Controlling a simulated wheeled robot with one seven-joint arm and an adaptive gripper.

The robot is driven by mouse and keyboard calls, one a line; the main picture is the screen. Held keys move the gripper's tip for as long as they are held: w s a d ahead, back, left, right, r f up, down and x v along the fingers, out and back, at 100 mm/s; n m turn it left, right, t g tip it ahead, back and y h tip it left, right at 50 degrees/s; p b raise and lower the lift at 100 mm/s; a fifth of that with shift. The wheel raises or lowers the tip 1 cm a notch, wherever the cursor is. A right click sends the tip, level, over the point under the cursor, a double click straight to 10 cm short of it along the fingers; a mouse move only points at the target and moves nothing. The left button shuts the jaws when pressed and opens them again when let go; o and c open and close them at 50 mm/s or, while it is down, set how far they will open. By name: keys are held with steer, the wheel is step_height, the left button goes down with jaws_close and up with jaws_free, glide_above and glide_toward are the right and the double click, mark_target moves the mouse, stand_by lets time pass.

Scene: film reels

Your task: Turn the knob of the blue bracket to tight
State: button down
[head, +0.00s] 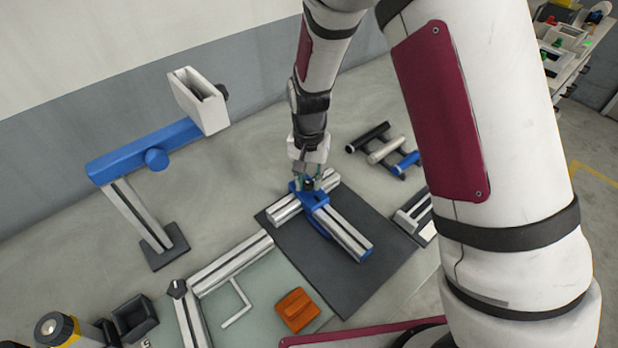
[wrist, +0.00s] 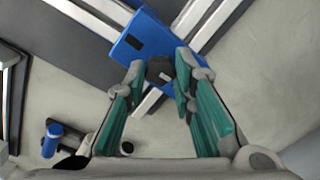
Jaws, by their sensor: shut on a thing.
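The blue bracket (head: 318,201) sits where two grey slotted bars cross on a dark mat. It also shows in the wrist view (wrist: 137,42) as a blue plate with a dark rectangle on it. Its knob is black and shows in the wrist view (wrist: 160,71) at the plate's near edge. My gripper (head: 308,183) is over the bracket, pointing down. In the wrist view my gripper (wrist: 160,67) has its green-sided fingers on both sides of the knob, shut on it. In the head view the fingers largely hide the knob. I cannot read any tight mark.
The dark mat (head: 345,285) has bare room at its front. A blue-armed stand (head: 130,160) rises at left. An orange block (head: 297,309) lies in front. Several short rollers (head: 386,150) lie behind right of the mat. My arm blocks much of the right side.

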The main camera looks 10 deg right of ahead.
stand_by(0.4)
steer(key=c, duration=1.3)
jaws_free()
steer(key=shift+c, duration=0.2)
step_height(320, 180, up, 12)
step_height(320, 180, up, 8)
steer(key=t, duration=0.1)
glide_above(308, 183)
steer(key=s+d, duration=0.3)
steer(key=d, duration=0.1)
steer(key=s+d+r+n+t, duration=0.3)
steer(key=s+d+r, duration=0.4)
steer(key=s+r, duration=0.4)
steer(key=s+d+n+t, duration=0.1)
steer(key=s+d, duration=0.1)
steer(key=s, duration=0.6)
steer(key=shift+s+d+r+t, duration=0.2)
steer(key=shift+d+t, duration=0.05)
steer(key=shift+t, duration=0.05)
